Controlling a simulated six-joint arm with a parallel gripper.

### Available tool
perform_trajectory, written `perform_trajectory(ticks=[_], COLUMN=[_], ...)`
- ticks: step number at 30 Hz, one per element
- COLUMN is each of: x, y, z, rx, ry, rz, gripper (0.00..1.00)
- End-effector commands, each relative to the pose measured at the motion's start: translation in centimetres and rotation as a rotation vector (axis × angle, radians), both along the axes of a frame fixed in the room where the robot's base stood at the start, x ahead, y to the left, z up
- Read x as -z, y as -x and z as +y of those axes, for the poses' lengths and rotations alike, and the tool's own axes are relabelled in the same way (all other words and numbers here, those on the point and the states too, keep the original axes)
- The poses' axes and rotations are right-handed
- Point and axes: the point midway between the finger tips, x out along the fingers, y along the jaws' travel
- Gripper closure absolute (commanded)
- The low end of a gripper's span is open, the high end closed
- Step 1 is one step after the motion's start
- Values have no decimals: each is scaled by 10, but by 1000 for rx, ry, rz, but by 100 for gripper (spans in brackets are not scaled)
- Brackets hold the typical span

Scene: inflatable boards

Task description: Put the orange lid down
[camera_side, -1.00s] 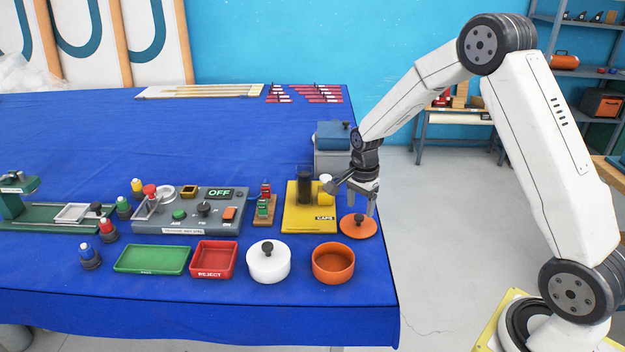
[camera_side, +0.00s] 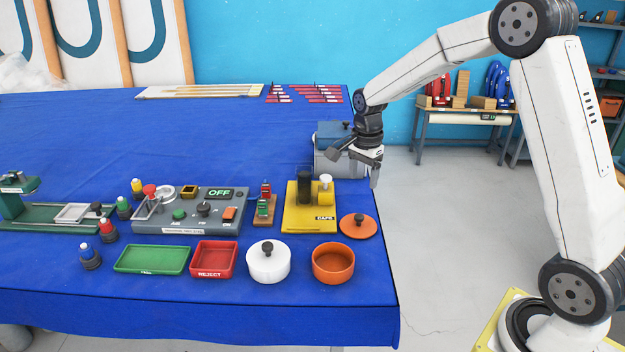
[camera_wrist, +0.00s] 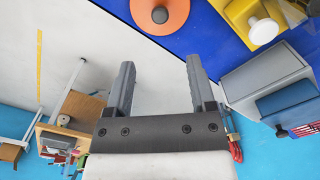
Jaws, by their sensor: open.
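The orange lid (camera_side: 358,227) lies flat on the blue table near its right edge, with its dark knob upward. It also shows at the top of the wrist view (camera_wrist: 172,14). The orange pot (camera_side: 333,264) stands open in front of the lid, with no lid on it. My gripper (camera_side: 355,168) is open and empty, raised above and behind the lid, clear of it. In the wrist view its two fingers (camera_wrist: 158,82) are spread apart with nothing between them.
A yellow caps stand (camera_side: 300,216) is left of the lid. A grey box with a blue lid (camera_side: 333,162) stands behind, close to my gripper. A white lidded pot (camera_side: 268,263) is left of the orange pot. The table's right edge is near the lid.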

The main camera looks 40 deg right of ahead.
Motion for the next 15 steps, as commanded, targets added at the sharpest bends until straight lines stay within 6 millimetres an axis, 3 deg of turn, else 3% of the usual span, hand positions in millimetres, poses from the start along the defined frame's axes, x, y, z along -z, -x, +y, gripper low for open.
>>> perform_trajectory(ticks=[10, 15], x=[0, 1], y=[1, 10], z=[2, 13], rx=[-16, -121], ry=[1, 5], rz=[-2, -17], gripper=[29, 29])
